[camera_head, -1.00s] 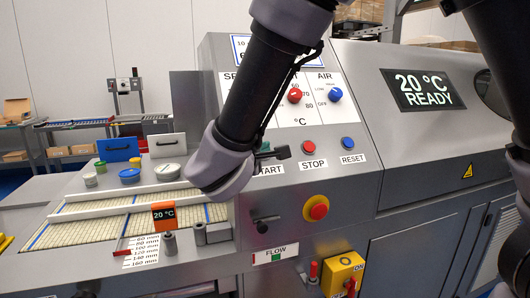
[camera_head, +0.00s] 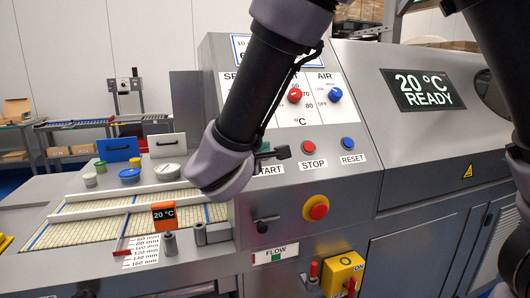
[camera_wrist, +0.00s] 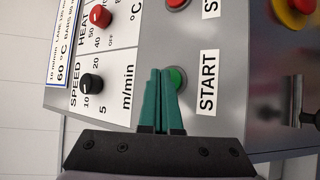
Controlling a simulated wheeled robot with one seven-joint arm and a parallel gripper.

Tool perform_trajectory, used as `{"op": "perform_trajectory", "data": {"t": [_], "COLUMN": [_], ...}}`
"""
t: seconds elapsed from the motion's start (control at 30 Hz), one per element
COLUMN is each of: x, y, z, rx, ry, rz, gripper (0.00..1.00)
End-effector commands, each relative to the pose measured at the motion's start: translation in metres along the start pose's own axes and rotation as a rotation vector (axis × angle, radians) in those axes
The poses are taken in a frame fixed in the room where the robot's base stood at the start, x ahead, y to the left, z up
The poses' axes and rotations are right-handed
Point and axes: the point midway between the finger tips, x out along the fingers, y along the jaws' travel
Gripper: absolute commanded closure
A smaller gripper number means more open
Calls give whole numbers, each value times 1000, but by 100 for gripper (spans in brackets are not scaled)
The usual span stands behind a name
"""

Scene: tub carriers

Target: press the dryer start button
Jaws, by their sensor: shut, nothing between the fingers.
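The green start button (camera_wrist: 178,77) shows in the wrist view beside the START label (camera_wrist: 207,82), its left part hidden by my fingers. My gripper (camera_wrist: 162,72) is shut and empty, its green fingers side by side with their tips at the button's left edge in that picture. I cannot tell whether they touch it. In the head view my gripper (camera_head: 276,153) is at the panel just above the START label (camera_head: 269,170) and hides most of the button area. The dryer display (camera_head: 422,90) reads 20 °C READY.
A red stop button (camera_head: 309,146) and a blue reset button (camera_head: 347,143) sit to the right of START. A red emergency knob (camera_head: 316,208) on a yellow base is below. Heat (camera_head: 294,95) and air (camera_head: 335,95) knobs are above. A belt (camera_head: 90,228) runs at left.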

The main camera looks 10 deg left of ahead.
Motion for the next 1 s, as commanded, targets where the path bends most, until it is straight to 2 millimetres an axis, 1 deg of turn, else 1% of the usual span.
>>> {"op": "perform_trajectory", "data": {"t": [0.3,0.6,1.0], "x": [0,6,7], "y": [0,-5,-5], "z": [0,-5,-5], "rx": [0,-2,-1], "ry": [0,0,1], "rz": [0,0,0], "gripper": [100,100,100]}}
